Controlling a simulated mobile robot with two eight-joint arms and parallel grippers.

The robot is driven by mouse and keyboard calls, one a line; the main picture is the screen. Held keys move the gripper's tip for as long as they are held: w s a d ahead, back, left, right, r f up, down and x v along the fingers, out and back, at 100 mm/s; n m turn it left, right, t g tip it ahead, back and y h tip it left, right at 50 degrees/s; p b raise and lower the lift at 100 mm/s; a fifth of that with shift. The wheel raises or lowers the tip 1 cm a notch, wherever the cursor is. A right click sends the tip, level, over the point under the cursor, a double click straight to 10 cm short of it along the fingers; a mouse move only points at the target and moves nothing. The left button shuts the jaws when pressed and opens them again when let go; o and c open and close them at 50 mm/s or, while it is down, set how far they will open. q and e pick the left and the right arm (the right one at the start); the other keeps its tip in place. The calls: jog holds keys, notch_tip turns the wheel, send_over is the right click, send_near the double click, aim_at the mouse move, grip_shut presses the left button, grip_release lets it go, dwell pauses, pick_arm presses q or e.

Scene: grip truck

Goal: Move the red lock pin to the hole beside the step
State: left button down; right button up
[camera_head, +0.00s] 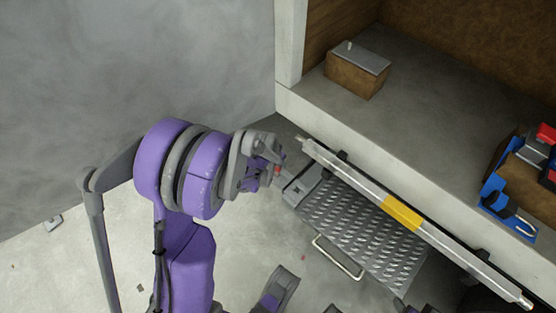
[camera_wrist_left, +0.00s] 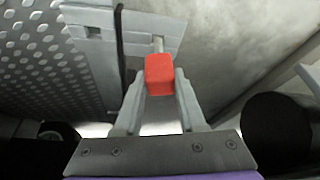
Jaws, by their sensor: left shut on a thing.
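In the left wrist view my left gripper (camera_wrist_left: 159,95) is shut on the red block-shaped head of the lock pin (camera_wrist_left: 159,73). The pin's metal shaft points away from the fingers toward a grey metal bracket (camera_wrist_left: 95,20) beside the tread plate. I cannot tell whether the shaft tip is inside a hole there. In the head view only a small red patch of the pin (camera_head: 277,170) shows.
A silver bar with a yellow band (camera_head: 402,213) runs along the truck bed edge above the step. A wire handle (camera_head: 338,262) hangs at the step's near side. A brown box (camera_head: 356,78) and a blue tool rack (camera_head: 497,190) stand on the bed. Floor at left is mostly clear.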

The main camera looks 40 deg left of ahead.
aim_at(277, 168)
pick_arm(q)
jog(key=shift+f+b, duration=1.3)
jog(key=shift+f, duration=0.65)
jog(key=shift+f, duration=0.2)
jog(key=shift+c, duration=2.1)
grip_release()
jog(key=p+v, duration=0.3)
jog(key=v, duration=0.8)
jog(key=shift+w, duration=0.1)
